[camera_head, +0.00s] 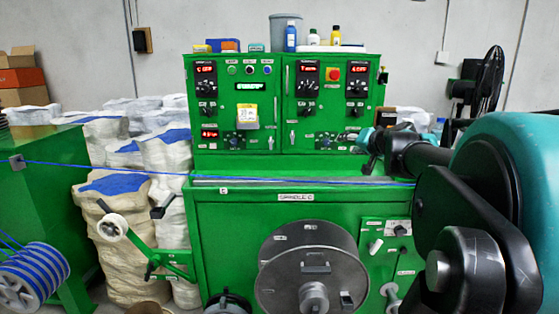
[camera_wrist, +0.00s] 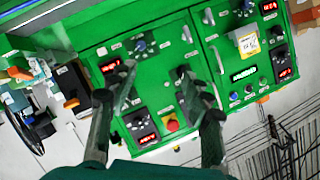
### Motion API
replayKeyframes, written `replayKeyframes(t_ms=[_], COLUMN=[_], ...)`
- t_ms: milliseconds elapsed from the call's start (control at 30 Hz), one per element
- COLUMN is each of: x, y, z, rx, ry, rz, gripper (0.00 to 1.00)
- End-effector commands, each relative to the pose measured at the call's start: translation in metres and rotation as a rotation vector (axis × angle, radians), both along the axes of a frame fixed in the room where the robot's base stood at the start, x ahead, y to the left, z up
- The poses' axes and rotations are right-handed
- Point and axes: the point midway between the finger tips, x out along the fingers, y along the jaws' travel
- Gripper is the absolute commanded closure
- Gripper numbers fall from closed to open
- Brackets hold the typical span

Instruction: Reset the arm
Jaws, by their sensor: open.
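My arm reaches in from the right in the head view, with its dark wrist and my gripper (camera_head: 368,142) in front of the right part of the green control cabinet (camera_head: 268,143). In the wrist view my gripper (camera_wrist: 156,72) is open, its two dark fingers wide apart with nothing between them. Behind the fingers is the cabinet's panel (camera_wrist: 158,92), turned in the picture, with knobs, red displays and a red button. A blue cable (camera_head: 110,170) runs across the head view from the left post along the cabinet's ledge. Its right end is hidden by my arm.
A grey spool (camera_head: 308,268) sits on the machine's front, and a blue-wound reel (camera_head: 35,275) is at lower left. White sacks (camera_head: 110,205) stand left of the machine. Bottles (camera_head: 291,37) and a grey bucket (camera_head: 286,28) stand on top. A black fan (camera_head: 487,80) is at back right.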

Motion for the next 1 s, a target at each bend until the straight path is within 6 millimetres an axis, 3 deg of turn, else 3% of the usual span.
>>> replayKeyframes(t_ms=[100, 300, 533, 600, 733, 833, 1000], x=[-0.026, -0.094, -0.191, -0.217, -0.252, -0.264, -0.268], y=[0.033, 0.067, 0.066, 0.058, 0.045, 0.039, 0.036], z=[-0.065, -0.183, -0.299, -0.323, -0.35, -0.359, -0.362], rx=[-0.071, -0.218, -0.416, -0.47, -0.543, -0.571, -0.579], ry=[0.107, 0.331, 0.595, 0.66, 0.741, 0.771, 0.78], rz=[0.091, 0.207, 0.249, 0.241, 0.221, 0.209, 0.204], gripper=[0.51, 0.51, 0.51, 0.51, 0.51, 0.51, 0.51])
